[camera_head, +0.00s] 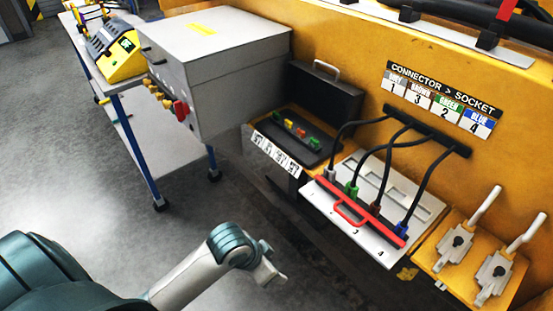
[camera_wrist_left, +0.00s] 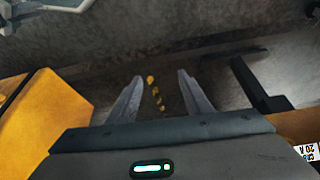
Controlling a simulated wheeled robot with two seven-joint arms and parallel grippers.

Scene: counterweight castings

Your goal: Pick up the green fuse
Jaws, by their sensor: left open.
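Several small coloured pieces lie in a row in an open black case on the yellow ledge in the head view. A green fuse (camera_head: 313,141) seems to be the piece at the right end. Another greenish piece (camera_head: 277,122) is at the left end; the pieces are too small to tell apart surely. My left gripper (camera_wrist_left: 160,78) is open and empty in the wrist view, over the dark floor. In the head view, the end of my left arm (camera_head: 268,270) is below and left of the case, well apart from it. My right gripper is not in view.
A grey box (camera_head: 215,50) with a red knob stands left of the case (camera_head: 325,95). A white panel (camera_head: 375,245) with a red handle and several cabled connectors is to its right. Two levers (camera_head: 485,205) stand further right. Open floor (camera_head: 190,210) lies left.

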